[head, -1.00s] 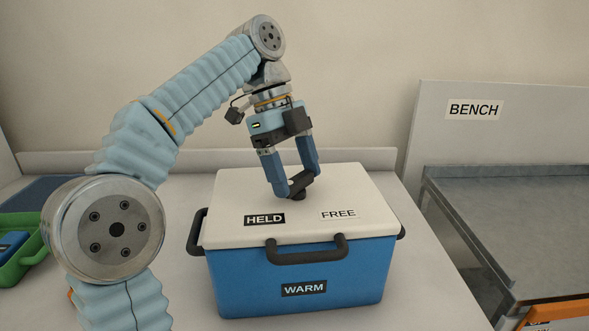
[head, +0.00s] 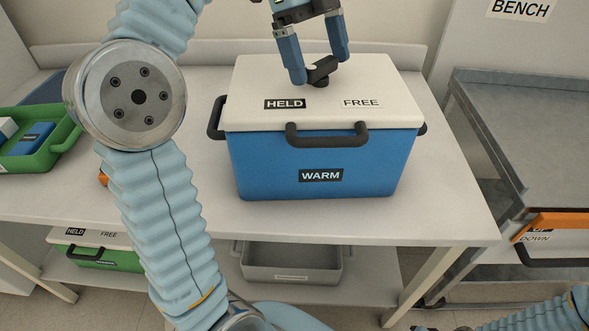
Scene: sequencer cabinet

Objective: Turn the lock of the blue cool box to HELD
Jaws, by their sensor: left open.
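The blue cool box (head: 270,160) stands on the white table, with a white lid (head: 285,78), a dark front handle and a WARM label. The lid carries a HELD label (head: 285,104) at left and a FREE label (head: 361,102) at right. The lock (head: 321,80) is a dark bar on a round base, behind the labels. The bar slants from lower left to upper right; I cannot tell which label it is set to. My left gripper (head: 322,68) is open, its fingertips at either end of the bar; contact is unclear. My right gripper is out of view.
A green tray (head: 66,146) with a blue item is at the left. Below, a green box (head: 118,258) with HELD and FREE labels and a grey bin (head: 290,266) sit on a shelf. A grey bench (head: 525,120) stands at right. The tabletop right of the cool box is clear.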

